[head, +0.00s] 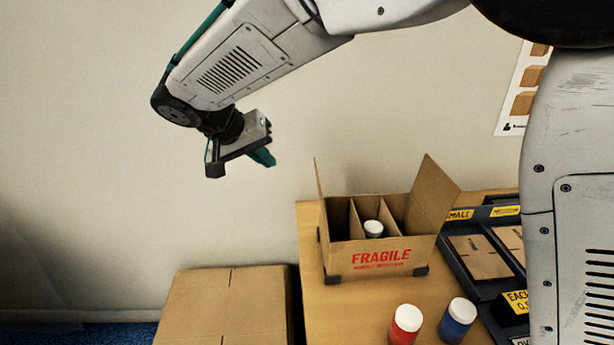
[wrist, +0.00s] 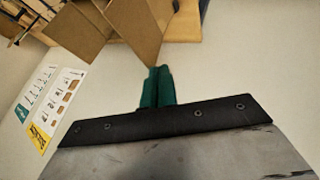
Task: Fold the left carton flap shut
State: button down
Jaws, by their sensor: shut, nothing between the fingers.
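An open carton (head: 378,261) marked FRAGILE stands on the wooden table, with dividers and a white-capped bottle (head: 373,229) inside. Its left flap (head: 321,195) stands nearly upright. Its right flap (head: 434,192) stands up and leans outward to the right. My gripper (head: 264,158) is in the air, above and to the left of the carton, apart from it. In the wrist view its green fingers (wrist: 157,84) are together with nothing between them. Brown cardboard flaps (wrist: 133,25) show beyond the fingertips there; which flap is which I cannot tell.
A red bottle (head: 405,324) and a blue bottle (head: 457,320) stand in front of the carton. A black tray (head: 465,278) with flat cardboard lies to its right. A closed box (head: 226,305) sits left of the table (head: 310,265). A wall is behind.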

jog(key=w+d+f, duration=0.4)
jog(key=d+f, duration=0.3)
jog(key=d, duration=0.2)
jog(key=shift+f+m, duration=0.2)
jog(key=shift+m, duration=0.1)
dwell(0.3)
